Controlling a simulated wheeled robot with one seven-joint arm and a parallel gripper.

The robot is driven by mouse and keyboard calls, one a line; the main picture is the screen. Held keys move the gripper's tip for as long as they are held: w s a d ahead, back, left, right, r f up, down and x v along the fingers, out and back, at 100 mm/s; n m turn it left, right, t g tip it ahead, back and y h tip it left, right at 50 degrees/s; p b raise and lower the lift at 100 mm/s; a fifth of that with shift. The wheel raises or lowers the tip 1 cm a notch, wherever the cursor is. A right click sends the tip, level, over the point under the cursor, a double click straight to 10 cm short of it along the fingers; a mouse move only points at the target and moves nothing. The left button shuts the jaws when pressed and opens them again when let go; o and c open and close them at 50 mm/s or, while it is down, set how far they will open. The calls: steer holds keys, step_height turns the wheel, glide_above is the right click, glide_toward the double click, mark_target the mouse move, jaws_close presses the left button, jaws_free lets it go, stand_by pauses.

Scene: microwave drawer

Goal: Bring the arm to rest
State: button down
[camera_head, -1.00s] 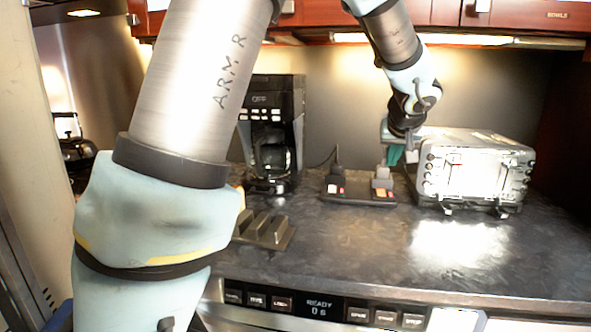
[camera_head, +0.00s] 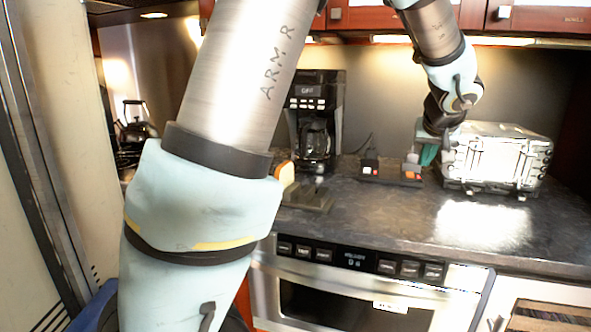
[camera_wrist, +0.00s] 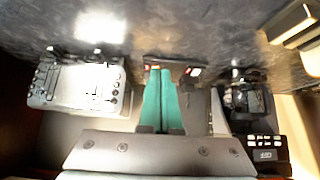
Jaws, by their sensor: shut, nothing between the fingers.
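My arm crosses the head view from lower left up out of the top, and comes back down at the upper right. My gripper (camera_head: 428,155) is at its end, over the back of the counter, just left of the toaster oven (camera_head: 493,160). The arm's wrist partly hides it there. In the wrist view, the two green fingers of my gripper (camera_wrist: 162,72) lie side by side, shut, with nothing seen between them. The toaster oven (camera_wrist: 80,88) shows left of the fingers there, apart from them in the picture.
A coffee maker (camera_head: 316,125) and a low dark unit with switches (camera_head: 390,172) stand at the back of the dark counter (camera_head: 430,215). A microwave drawer (camera_head: 350,290) is below, its front looking closed. A kettle (camera_head: 138,125) is at left. Red cabinets (camera_head: 540,18) hang above.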

steer(key=a+f+g, duration=0.1)
steer(key=a+f, duration=0.1)
steer(key=a, duration=0.5)
steer(key=a+f+g+y, duration=0.1)
steer(key=a+f, duration=0.2)
steer(key=a, duration=0.4)
steer(key=s+a+f+n+g+y, duration=0.1)
steer(key=a+f, duration=0.1)
steer(key=a, duration=0.5)
steer(key=shift+a+f, duration=0.4)
steer(key=s+a+f+n+g, duration=0.1)
steer(key=s+a+f+g, duration=0.2)
steer(key=s+a, duration=0.9)
steer(key=a+f, duration=0.3)
steer(key=c, duration=1.5)
jaws_free()
